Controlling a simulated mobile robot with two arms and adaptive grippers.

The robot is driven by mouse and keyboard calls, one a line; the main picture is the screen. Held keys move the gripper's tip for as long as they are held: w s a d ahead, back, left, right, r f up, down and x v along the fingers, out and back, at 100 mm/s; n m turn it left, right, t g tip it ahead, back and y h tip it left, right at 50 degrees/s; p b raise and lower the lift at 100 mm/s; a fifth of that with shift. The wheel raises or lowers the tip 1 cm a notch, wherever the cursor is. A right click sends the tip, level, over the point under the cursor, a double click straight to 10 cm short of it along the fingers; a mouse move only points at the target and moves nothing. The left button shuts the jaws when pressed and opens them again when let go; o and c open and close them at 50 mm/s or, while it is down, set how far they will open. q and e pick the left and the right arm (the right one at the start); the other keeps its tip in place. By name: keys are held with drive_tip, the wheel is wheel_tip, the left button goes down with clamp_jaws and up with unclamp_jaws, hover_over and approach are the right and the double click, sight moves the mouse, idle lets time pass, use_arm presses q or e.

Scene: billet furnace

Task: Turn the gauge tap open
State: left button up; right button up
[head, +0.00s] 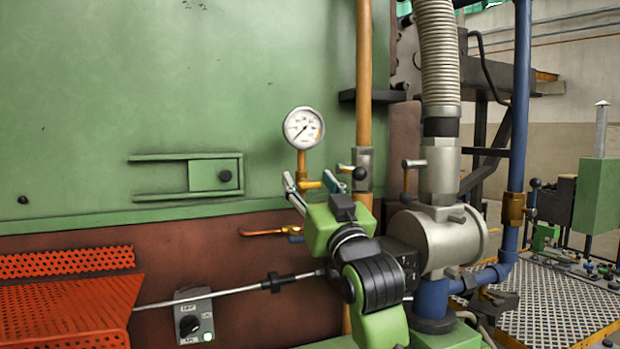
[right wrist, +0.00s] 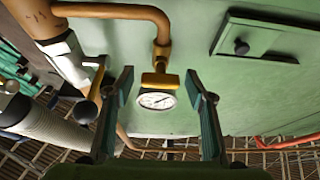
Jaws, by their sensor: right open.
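The round white gauge (head: 304,128) stands on a brass stem in front of the green furnace wall; it also shows in the right wrist view (right wrist: 156,100). A brass fitting (right wrist: 160,80) joins it to a curved pipe. A grey valve (head: 362,166) on the vertical orange pipe carries a small lever with a black ball knob (right wrist: 87,112). I cannot tell for certain which of these is the gauge tap. My right gripper (head: 309,180) is open and empty, just below the gauge. In the right wrist view its fingers (right wrist: 158,80) appear either side of the fitting; contact is not visible.
The orange pipe (head: 363,60) rises right of the gauge. A lever with an orange handle (head: 262,233) is on the wall below. A thin rod (head: 232,289) crosses low, above a switch box (head: 193,313). A large grey valve body (head: 440,238) stands at right.

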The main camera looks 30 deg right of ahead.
drive_tip(key=shift+w, duration=0.15)
drive_tip(key=c, duration=1.1)
